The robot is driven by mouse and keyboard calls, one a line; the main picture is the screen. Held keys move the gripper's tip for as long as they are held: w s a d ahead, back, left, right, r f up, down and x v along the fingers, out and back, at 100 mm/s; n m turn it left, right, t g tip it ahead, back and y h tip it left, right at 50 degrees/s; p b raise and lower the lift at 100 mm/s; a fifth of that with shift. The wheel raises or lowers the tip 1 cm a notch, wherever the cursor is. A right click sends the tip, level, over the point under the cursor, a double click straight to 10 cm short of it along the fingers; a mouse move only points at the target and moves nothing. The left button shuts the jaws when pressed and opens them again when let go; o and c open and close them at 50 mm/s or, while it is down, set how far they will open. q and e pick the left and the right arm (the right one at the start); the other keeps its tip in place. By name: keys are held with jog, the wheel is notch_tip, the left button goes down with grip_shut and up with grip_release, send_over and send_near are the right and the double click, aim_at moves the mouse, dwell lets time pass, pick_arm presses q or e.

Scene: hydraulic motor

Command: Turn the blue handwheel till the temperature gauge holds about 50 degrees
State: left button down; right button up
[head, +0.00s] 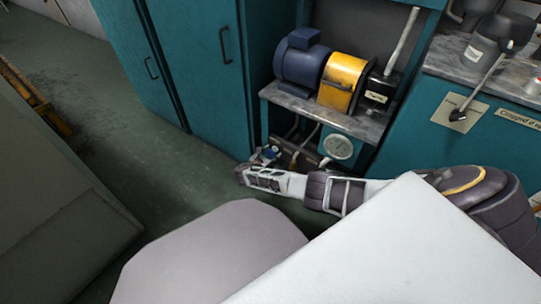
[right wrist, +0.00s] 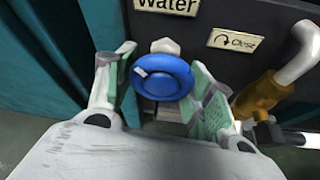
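The blue handwheel (right wrist: 162,76) faces the camera in the right wrist view, with a small pale mark at its upper left. It also shows small in the head view (head: 271,152), just beyond my right gripper (head: 262,174). In the right wrist view the two green-padded fingers of my right gripper (right wrist: 165,85) stand apart, one on each side of the wheel's rim. Whether the pads touch the rim is hard to tell. The round temperature gauge (head: 338,147) is under the bench; its reading is too small to read. My left gripper is not in view.
A "Water" label (right wrist: 167,5) is above the wheel and a "Close" arrow label (right wrist: 235,40) is at its right. A brass fitting with a pale pipe (right wrist: 262,95) stands close right. A blue motor with yellow coupling (head: 342,80) sits on the bench. Teal cabinets (head: 190,60) stand left.

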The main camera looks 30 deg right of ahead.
jog(key=c, duration=0.3)
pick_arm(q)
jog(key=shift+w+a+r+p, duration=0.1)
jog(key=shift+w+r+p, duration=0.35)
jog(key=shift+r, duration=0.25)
pick_arm(e)
jog(key=shift+m+t, duration=0.4)
jog(key=shift+m, duration=0.2)
jog(key=shift+c, duration=0.2)
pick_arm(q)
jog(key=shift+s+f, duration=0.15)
pick_arm(e)
jog(key=o, duration=1.1)
jog(key=shift+c, duration=0.2)
jog(key=shift+v, duration=1.05)
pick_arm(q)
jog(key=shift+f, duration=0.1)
pick_arm(e)
jog(key=v, duration=1)
jog(key=shift+r, duration=0.15)
